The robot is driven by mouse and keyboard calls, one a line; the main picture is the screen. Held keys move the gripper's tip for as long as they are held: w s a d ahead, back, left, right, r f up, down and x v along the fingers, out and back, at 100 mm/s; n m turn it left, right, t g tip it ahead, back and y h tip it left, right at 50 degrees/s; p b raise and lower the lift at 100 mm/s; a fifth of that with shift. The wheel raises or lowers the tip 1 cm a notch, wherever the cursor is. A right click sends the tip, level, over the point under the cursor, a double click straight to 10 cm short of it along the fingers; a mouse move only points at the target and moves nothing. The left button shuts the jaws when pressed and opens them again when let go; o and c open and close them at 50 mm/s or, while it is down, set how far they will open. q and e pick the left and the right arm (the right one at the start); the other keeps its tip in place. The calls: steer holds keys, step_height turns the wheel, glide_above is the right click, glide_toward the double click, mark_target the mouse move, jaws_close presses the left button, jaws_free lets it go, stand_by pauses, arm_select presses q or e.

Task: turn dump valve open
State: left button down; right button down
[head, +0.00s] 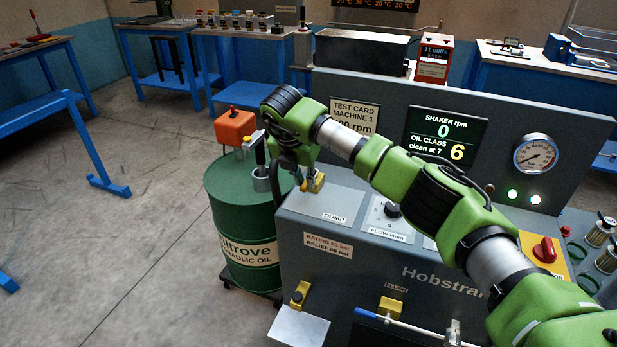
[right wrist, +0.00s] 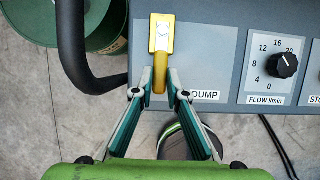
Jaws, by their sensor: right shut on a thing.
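The dump valve (head: 317,184) is a small yellow fitting on the top left of the grey machine, beside the DUMP label (head: 334,217). My left gripper is not in view.
A green oil drum (head: 240,210) stands left of the machine, with an orange box (head: 234,128) above it. A flow knob (right wrist: 283,65) sits right of the valve. A display (head: 446,135) shows shaker rpm 0 and oil class 6.

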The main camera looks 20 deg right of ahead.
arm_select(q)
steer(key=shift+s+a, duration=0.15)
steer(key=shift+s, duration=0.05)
arm_select(e)
steer(key=shift+w+r, duration=0.1)
steer(key=c, duration=2)
jaws_free()
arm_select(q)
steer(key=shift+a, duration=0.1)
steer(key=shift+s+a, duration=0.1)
arm_select(e)
steer(key=v, duration=1.2)
